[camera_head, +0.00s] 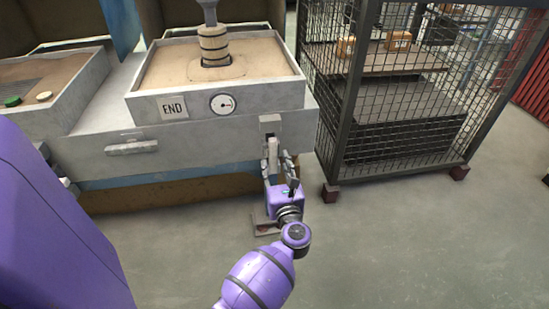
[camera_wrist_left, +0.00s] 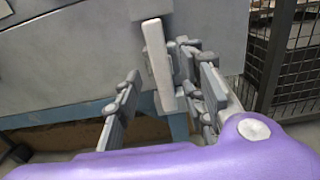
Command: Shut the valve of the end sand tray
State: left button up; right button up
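The end sand tray (camera_head: 290,94) is a grey box of sand with an "END" label (camera_head: 173,107) and a round gauge (camera_head: 222,104) on its front. Its valve lever (camera_head: 272,148), a pale grey bar, hangs near-vertical, slightly tilted, at the front right corner; it also shows in the left wrist view (camera_wrist_left: 159,62). My left gripper (camera_head: 279,168) is just in front of and below the lever. In the wrist view its fingers (camera_wrist_left: 167,90) are spread, with the lever's lower end appearing between them. Contact cannot be told. My right gripper is not in view.
A wire cage (camera_head: 400,110) with boxes on a shelf stands close on the right. A grey bar handle (camera_head: 132,147) sticks out of the front, left of the valve. Another sand tray (camera_head: 60,90) is at the left. The floor in front is open.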

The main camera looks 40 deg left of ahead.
aim_at(274, 156)
pick_arm(q)
jog(key=x, duration=0.6)
jog(key=shift+b, duration=0.4)
jog(key=shift+c, duration=0.5)
jog(key=shift+d, duration=0.1)
grip_shut()
